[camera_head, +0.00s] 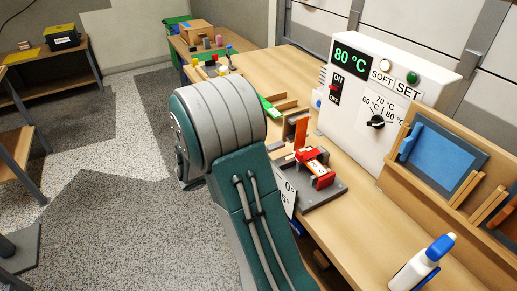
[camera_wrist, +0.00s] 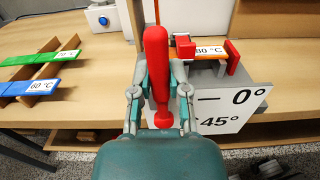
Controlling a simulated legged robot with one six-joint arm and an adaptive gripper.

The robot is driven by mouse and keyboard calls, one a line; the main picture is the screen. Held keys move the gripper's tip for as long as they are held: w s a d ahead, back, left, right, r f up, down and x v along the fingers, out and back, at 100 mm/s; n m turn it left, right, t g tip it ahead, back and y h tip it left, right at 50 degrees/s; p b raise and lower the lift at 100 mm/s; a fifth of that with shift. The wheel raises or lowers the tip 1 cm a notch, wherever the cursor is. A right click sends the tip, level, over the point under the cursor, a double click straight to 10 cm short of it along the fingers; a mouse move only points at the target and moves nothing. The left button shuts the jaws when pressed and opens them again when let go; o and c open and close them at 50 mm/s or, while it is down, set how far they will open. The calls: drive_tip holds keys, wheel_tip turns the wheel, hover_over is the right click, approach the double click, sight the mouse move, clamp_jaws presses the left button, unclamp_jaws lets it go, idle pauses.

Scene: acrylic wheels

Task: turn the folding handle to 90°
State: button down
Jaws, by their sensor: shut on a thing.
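The folding handle (camera_wrist: 158,60) is a red rounded bar at the middle of the wrist view. It points up in the picture, between the two fingers of my gripper (camera_wrist: 160,92), which is shut on it. Right of it is a white angle plate (camera_wrist: 230,112) marked 0° and 45°; no 90° mark shows. An orange strip (camera_wrist: 195,58) with an 80 °C label lies by red clamp parts (camera_wrist: 232,57) on the bending fixture. The fixture (camera_head: 325,193) also shows in the head view. There my arm hides the handle and my gripper.
The white heater box (camera_head: 350,125) behind the fixture reads 80 °C, with a black dial (camera_head: 376,122). Green and blue strips (camera_wrist: 40,58) lie on a rack to the left. A wooden rack (camera_head: 400,185) and a spray bottle (camera_head: 420,265) stand at the right.

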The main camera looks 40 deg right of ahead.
drive_tip(key=shift+s+f, duration=0.15)
drive_tip(key=shift+f, duration=0.2)
drive_tip(key=c, duration=0.8)
unclamp_jaws()
drive_tip(key=shift+o, duration=1)
drive_tip(key=shift+r, duration=0.1)
drive_tip(key=v, duration=1.2)
drive_tip(key=shift+w, duration=0.2)
